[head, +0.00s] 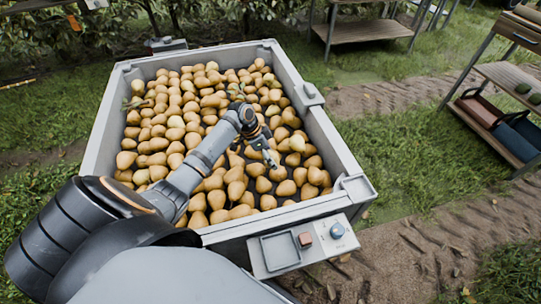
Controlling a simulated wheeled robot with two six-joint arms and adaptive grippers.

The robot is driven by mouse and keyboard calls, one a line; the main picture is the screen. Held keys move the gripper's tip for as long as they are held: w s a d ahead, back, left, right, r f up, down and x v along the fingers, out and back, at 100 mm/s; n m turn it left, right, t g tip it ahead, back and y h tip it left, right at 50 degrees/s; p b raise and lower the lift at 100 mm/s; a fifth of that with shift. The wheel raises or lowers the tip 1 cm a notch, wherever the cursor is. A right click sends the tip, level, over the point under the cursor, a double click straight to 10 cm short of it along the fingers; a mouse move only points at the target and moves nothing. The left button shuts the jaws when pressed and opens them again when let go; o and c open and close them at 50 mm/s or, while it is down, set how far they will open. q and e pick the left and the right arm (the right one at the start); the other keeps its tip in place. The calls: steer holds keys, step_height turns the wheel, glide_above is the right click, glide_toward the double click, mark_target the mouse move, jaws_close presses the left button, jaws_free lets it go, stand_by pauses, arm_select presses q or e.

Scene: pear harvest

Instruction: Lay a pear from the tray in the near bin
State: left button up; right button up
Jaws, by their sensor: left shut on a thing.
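The near bin (322,132) is a large grey open crate, filled with many yellow-brown pears (160,125). My left arm reaches over its near wall from the left. My left gripper (270,157) is low over the pears in the right-middle part of the bin, shut on a pear that I can hardly make out among the others. Whether that pear touches those below, I cannot tell. A small square grey tray (264,255) sits on a light ledge at the bin's near right corner and looks empty. My right gripper is not in view.
A reddish block (305,239) and a blue round knob (337,230) are beside the tray. Wooden shelves (498,75) stand at right, a wooden bench (362,30) behind. Grass and a dirt track surround the bin.

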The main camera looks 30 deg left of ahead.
arm_select(q)
steer(key=shift+f+b, duration=0.5)
steer(key=shift+f, duration=0.8)
steer(key=shift+a+f+b, duration=0.1)
steer(key=shift+f+b, duration=0.95)
steer(key=shift+f, duration=0.6)
stand_by(0.5)
steer(key=o, duration=1.3)
steer(key=shift+s, duration=0.1)
steer(key=v, duration=0.8)
steer(key=shift+a, duration=0.25)
